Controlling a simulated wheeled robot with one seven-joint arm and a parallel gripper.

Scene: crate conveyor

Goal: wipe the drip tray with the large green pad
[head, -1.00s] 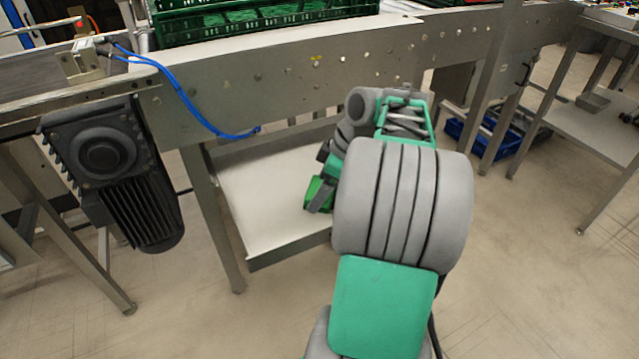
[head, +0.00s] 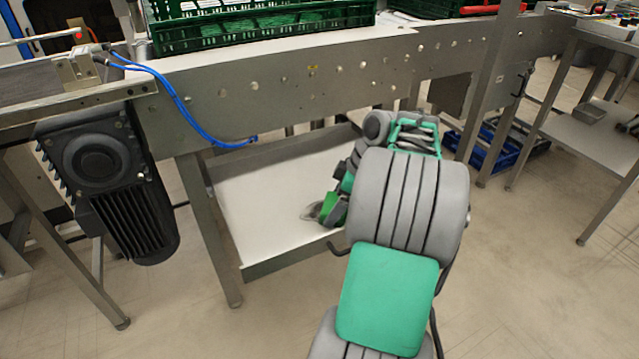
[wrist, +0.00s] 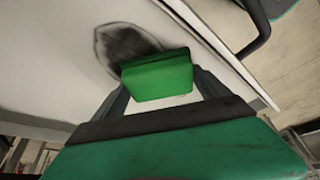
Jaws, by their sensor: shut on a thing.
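The drip tray (head: 262,207) is a pale, low-rimmed shelf under the conveyor. My gripper (wrist: 160,88) is shut on the large green pad (wrist: 158,76), which fills the space between its fingers in the wrist view. In the head view the green pad (head: 328,207) shows low over the tray's right part, partly hidden by my arm. A dark grey smudge with a thin outline (wrist: 125,45) lies on the tray just beyond the pad. I cannot tell whether the pad touches the tray.
A black motor (head: 105,165) hangs left of the tray, and a blue hose (head: 180,100) loops down the conveyor side. Green crates (head: 255,28) stand on top of the conveyor. Blue crates (head: 490,148) lie beneath it at right. The tray's left part is clear.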

